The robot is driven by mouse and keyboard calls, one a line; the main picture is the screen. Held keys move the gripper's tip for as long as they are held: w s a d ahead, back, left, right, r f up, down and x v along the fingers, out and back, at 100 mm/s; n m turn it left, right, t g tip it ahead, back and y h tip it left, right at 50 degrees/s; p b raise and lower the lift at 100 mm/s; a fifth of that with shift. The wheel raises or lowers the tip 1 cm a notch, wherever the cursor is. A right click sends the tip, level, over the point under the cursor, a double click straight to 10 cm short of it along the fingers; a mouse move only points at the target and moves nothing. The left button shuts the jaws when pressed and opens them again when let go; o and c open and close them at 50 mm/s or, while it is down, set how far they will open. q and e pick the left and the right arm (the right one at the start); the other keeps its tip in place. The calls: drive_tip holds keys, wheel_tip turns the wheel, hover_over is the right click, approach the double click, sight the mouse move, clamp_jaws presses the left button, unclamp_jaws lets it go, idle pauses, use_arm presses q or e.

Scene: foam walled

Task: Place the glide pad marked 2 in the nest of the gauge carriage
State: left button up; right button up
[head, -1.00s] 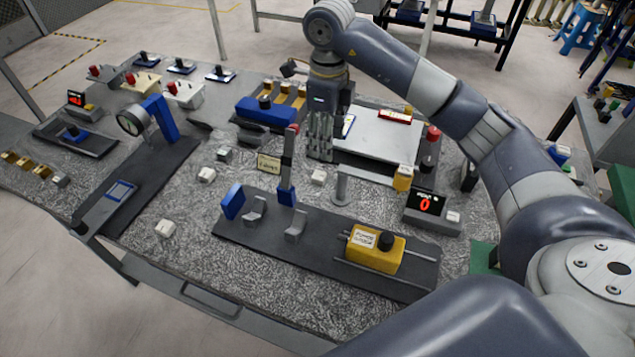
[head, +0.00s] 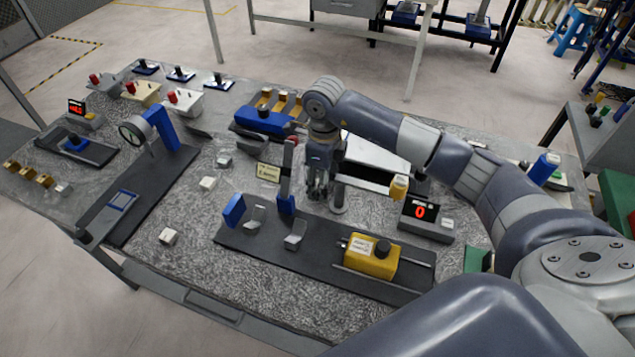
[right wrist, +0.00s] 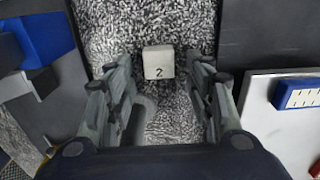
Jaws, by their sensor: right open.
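The glide pad marked 2 (right wrist: 158,62) is a small pale block, upright on the speckled tabletop in the right wrist view. My right gripper (right wrist: 159,78) is open, with a finger on either side and the pad just beyond or between the tips; I see no clear contact. In the head view my right gripper (head: 317,194) points down near the table and hides the pad. The gauge carriage (head: 122,200), with a blue square frame as its nest, sits on a dark rail at the left, in front of a dial gauge (head: 133,131). My left gripper is out of view.
Other pale pads (head: 208,183) lie loose on the table. A dark fixture with blue uprights and a yellow block (head: 372,258) stands in front of the gripper. A red-digit display (head: 420,212) is to its right. The table between pads and gauge rail is mostly clear.

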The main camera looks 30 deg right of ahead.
drive_tip(key=c, duration=1)
drive_tip(key=shift+c, duration=0.2)
drive_tip(key=shift+r, duration=0.1)
drive_tip(key=shift+r, duration=0.55)
wheel_tip(320, 180, up, 17)
drive_tip(key=b, duration=0.2)
